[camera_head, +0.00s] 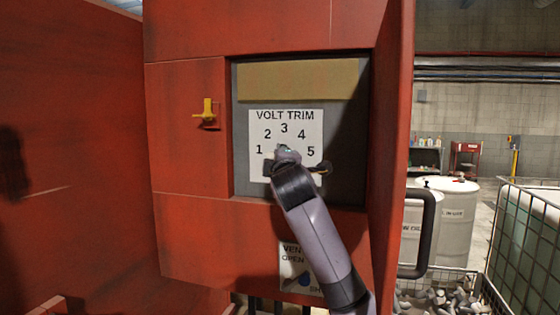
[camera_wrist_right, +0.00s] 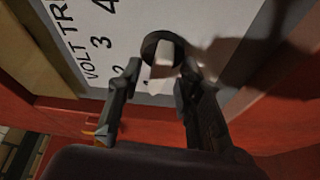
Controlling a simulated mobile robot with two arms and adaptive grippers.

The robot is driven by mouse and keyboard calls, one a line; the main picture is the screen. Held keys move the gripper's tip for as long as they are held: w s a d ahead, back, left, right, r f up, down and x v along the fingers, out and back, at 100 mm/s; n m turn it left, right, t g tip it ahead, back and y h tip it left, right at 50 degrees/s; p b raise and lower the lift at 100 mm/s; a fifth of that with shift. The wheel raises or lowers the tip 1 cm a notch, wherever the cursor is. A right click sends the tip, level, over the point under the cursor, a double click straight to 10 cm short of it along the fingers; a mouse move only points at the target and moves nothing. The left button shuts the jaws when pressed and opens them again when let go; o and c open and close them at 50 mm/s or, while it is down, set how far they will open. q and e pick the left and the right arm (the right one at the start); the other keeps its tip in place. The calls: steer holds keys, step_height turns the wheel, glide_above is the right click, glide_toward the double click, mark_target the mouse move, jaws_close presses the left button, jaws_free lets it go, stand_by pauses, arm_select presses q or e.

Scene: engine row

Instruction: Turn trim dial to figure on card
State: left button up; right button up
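The VOLT TRIM plate (camera_head: 312,121) is white with figures 1 to 5 in an arc, set in a grey recess of the red cabinet. My right gripper (camera_head: 296,165) is in front of its lower part and hides the dial in the head view. In the right wrist view the dial (camera_wrist_right: 152,46) is a dark round knob with a pale grip bar. The right gripper's fingers (camera_wrist_right: 160,76) are apart, one on each side of the bar, with gaps showing. My left gripper is out of view.
A yellow lever (camera_head: 207,108) is on the red panel left of the recess. The recess has raised red edges. White drums (camera_head: 456,215) and a wire crate (camera_head: 525,235) stand at right.

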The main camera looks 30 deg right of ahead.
steer(key=v, duration=1.2)
steer(key=shift+f, duration=0.1)
